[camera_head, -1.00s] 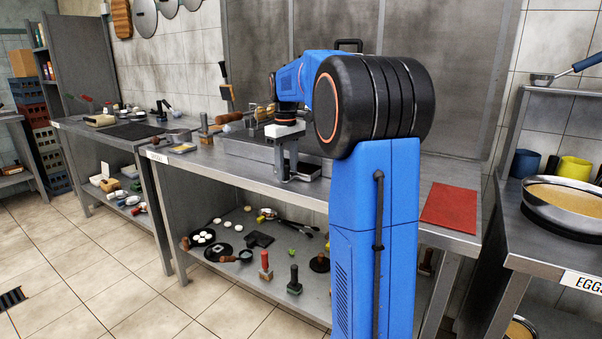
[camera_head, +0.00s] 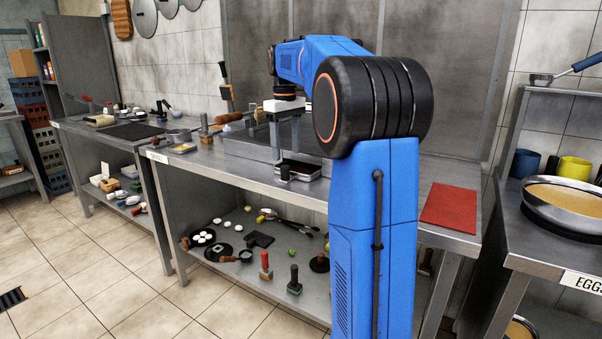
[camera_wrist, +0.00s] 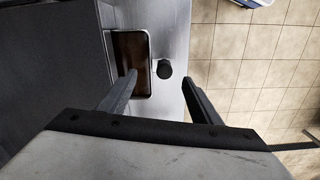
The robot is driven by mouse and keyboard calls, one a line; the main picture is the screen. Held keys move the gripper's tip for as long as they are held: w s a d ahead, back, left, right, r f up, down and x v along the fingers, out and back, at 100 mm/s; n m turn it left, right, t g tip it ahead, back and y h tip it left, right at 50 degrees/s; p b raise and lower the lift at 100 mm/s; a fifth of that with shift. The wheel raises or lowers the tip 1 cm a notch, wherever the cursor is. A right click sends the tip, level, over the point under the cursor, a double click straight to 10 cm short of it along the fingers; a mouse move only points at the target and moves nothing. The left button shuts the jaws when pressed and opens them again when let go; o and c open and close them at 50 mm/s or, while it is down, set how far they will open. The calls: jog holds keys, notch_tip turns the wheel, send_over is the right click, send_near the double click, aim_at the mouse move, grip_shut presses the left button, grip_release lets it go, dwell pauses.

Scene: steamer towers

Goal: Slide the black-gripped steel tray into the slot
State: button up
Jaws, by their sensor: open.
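The steel tray (camera_head: 306,171) lies on the counter in front of a low steel housing (camera_head: 245,147). Its black grip (camera_head: 285,173) stands at the tray's front side. In the wrist view the tray (camera_wrist: 149,60) has a pale rim and a dark brownish inside, and the grip (camera_wrist: 164,69) is a round black knob. My gripper (camera_head: 285,156) is open and empty, fingers pointing down above the grip. In the wrist view the knob shows between the fingertips (camera_wrist: 160,77), apart from both. The slot opening cannot be made out in either view.
A red mat (camera_head: 450,207) lies on the counter to the right. Pans and small tools stand on the counter (camera_head: 215,168) to the left. The lower shelf (camera_head: 235,270) holds several stamps, dishes and utensils. The counter's front edge runs close by the grip.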

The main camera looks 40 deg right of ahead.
notch_tip(320, 180, up, 10)
dwell(0.4)
jog(key=shift+a, duration=0.1)
jog(key=s+a+f+m+t, duration=0.1)
jog(key=s+a+f, duration=0.4)
jog(key=s+a, duration=0.3)
jog(key=s+a+f+t, duration=0.1)
jog(key=s+a+f, duration=0.3)
jog(key=s+a, duration=0.3)
jog(key=s+a+f+t, duration=0.1)
jog(key=s+a+f, duration=0.1)
jog(key=s+f, duration=0.4)
jog(key=s+a+f+t, duration=0.1)
jog(key=s+a+f, duration=0.2)
jog(key=s+f, duration=0.3)
jog(key=s+a+f+m, duration=0.1)
jog(key=s+a+f, duration=0.2)
jog(key=s+f, duration=0.3)
notch_tip(320, 180, down, 3)
jog(key=shift+a+f+t, duration=0.15)
jog(key=shift+f+t, duration=0.05)
jog(key=shift+t, duration=0.2)
